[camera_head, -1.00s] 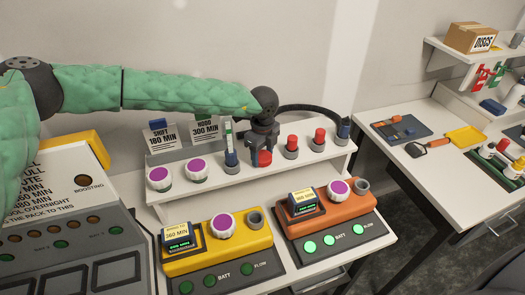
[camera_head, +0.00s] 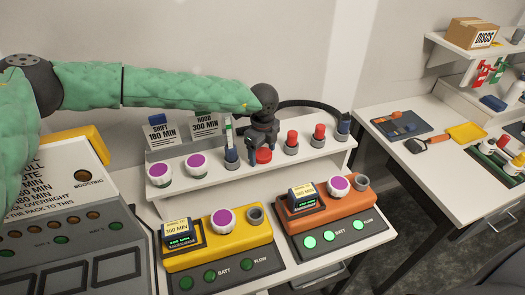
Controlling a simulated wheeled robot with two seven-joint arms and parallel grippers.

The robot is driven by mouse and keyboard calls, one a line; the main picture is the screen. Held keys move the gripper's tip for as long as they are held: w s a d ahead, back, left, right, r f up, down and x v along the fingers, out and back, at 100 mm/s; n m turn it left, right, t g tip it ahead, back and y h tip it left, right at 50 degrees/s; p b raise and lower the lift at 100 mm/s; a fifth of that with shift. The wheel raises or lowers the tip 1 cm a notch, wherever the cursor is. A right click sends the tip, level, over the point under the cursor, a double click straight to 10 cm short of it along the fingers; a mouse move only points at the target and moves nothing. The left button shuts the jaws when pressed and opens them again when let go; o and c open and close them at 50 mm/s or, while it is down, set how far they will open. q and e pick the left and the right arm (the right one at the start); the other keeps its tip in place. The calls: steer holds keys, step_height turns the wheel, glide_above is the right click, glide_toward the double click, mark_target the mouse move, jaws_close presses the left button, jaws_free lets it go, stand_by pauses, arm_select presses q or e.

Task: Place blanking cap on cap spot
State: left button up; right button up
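A low, wide red cap (camera_head: 264,156), which looks like the blanking cap, is at the white shelf (camera_head: 320,160) behind the two coloured units. My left gripper (camera_head: 264,148) points down right over it, with its fingers at the cap's sides and partly covering it. I cannot tell whether the fingers touch the cap or whether it rests on the shelf. The cap spot is not clearly visible; anything under the cap is hidden. My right gripper is not in view.
Red-topped pieces (camera_head: 292,141) and a blue-topped piece (camera_head: 343,130) stand right of the gripper; another blue piece (camera_head: 231,155) stands close left. Purple-topped caps (camera_head: 195,164) are at the shelf's left. The yellow unit (camera_head: 215,245) and orange unit (camera_head: 330,208) sit in front.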

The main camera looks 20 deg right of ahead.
mark_target(263, 153)
arm_select(q)
steer(key=shift+r, duration=0.2)
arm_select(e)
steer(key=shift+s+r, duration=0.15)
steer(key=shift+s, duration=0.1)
arm_select(q)
steer(key=shift+r, duration=0.45)
steer(key=shift+r+b, duration=0.65)
steer(key=shift+r, duration=0.25)
step_height(263, 153, up, 9)
steer(key=b, duration=0.3)
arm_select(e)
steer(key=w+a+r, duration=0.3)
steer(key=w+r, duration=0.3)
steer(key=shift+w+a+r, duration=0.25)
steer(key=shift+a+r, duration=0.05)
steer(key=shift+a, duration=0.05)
arm_select(q)
steer(key=shift+r, duration=0.15)
